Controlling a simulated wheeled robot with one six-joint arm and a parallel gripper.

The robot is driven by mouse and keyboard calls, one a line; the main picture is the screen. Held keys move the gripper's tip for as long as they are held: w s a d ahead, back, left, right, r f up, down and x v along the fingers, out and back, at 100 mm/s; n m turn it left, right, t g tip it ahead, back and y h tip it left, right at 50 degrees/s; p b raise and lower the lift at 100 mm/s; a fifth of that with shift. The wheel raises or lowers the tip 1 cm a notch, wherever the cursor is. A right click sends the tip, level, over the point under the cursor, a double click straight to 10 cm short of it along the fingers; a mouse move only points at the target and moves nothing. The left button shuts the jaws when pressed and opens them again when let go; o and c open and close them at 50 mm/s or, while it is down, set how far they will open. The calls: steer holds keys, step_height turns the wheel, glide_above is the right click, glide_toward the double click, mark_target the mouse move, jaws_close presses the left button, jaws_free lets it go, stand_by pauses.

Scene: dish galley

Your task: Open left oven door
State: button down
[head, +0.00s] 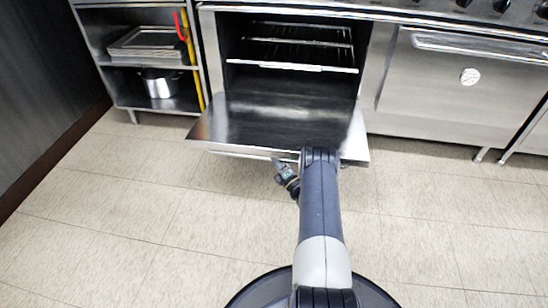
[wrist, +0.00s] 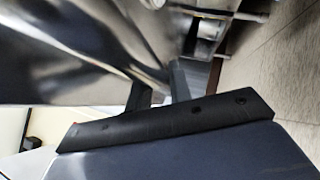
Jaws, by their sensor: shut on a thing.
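The left oven door (head: 270,122) is swung down to about level, and the oven cavity behind it shows wire racks (head: 300,55). The door's handle (head: 240,154) runs along its front edge and shows only in part. My gripper (head: 281,164) is at that front edge, near its middle, and my arm hides part of the door. In the wrist view, the door's shiny face (wrist: 60,50) fills the left, and my gripper (wrist: 163,92) is shut on the handle. The exact grip is partly hidden.
A right oven (head: 465,85) with its door shut stands to the right. A shelf unit with trays (head: 150,43) and a pot (head: 160,83) stands left of the open oven. A dark wall (head: 45,80) bounds the left. The tiled floor (head: 430,225) is clear.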

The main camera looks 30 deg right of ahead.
steer(key=shift+w+d+r, duration=0.2)
steer(key=shift+d+r, duration=0.05)
steer(key=c, duration=1.3)
jaws_free()
steer(key=shift+f, duration=0.1)
steer(key=shift+a, duration=0.1)
steer(key=shift+s+f, duration=0.1)
steer(key=p+v, duration=0.3)
steer(key=v, duration=0.7)
steer(key=shift+s, duration=0.3)
steer(key=shift+f, duration=0.1)
steer(key=b+x, duration=0.3)
steer(key=x, duration=0.7)
steer(key=shift+w, duration=0.2)
steer(key=shift+w+r, duration=0.1)
steer(key=shift+r, duration=0.15)
